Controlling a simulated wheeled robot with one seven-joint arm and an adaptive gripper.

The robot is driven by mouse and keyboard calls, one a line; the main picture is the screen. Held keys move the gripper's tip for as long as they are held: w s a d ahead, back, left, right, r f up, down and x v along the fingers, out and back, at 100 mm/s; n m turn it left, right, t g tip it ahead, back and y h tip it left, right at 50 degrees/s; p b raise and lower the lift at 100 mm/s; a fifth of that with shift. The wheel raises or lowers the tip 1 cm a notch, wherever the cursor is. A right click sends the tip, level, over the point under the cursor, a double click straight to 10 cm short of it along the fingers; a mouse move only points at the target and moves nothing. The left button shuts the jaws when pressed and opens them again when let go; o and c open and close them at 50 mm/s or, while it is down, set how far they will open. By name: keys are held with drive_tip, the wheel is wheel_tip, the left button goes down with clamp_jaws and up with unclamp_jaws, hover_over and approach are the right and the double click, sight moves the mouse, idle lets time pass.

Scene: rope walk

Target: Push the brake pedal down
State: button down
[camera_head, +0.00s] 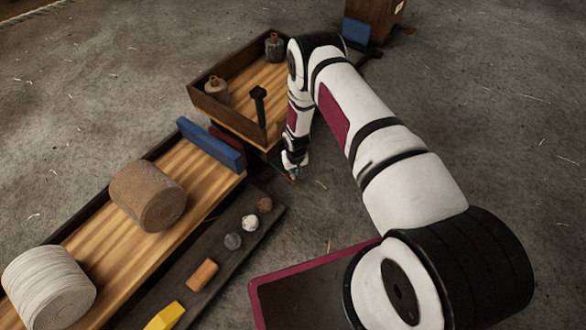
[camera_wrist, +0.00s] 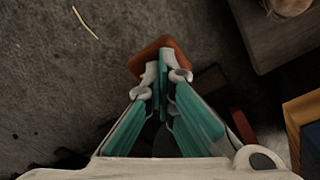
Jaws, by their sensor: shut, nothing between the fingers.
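My gripper (camera_wrist: 163,72) is shut and empty, with its fingertips together. In the wrist view, an orange-red flat piece (camera_wrist: 168,46), which looks like the brake pedal, shows just beyond and partly behind the fingertips. I cannot tell whether the tips touch it or how far down it is. In the head view my gripper (camera_head: 293,174) is low near the floor, beside the wooden tray's front corner. The pedal is almost wholly hidden by my gripper there.
A wooden tray (camera_head: 205,105) holding weights and a black lever (camera_head: 259,105) stands behind and left of my gripper. A long bench with a brown roll (camera_head: 147,196) and a white roll (camera_head: 48,287) lies left. A dark shelf with small items (camera_head: 200,300) runs alongside. Open floor lies right.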

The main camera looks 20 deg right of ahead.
drive_tip(key=s, duration=0.1)
drive_tip(key=s+p, duration=0.1)
drive_tip(key=shift+s+r, duration=0.25)
drive_tip(key=shift+s, duration=0.05)
drive_tip(key=shift+r, duration=0.45)
wheel_tip(320, 180, up, 11)
drive_tip(key=s, duration=0.1)
drive_tip(key=shift+s, duration=0.15)
idle(0.6)
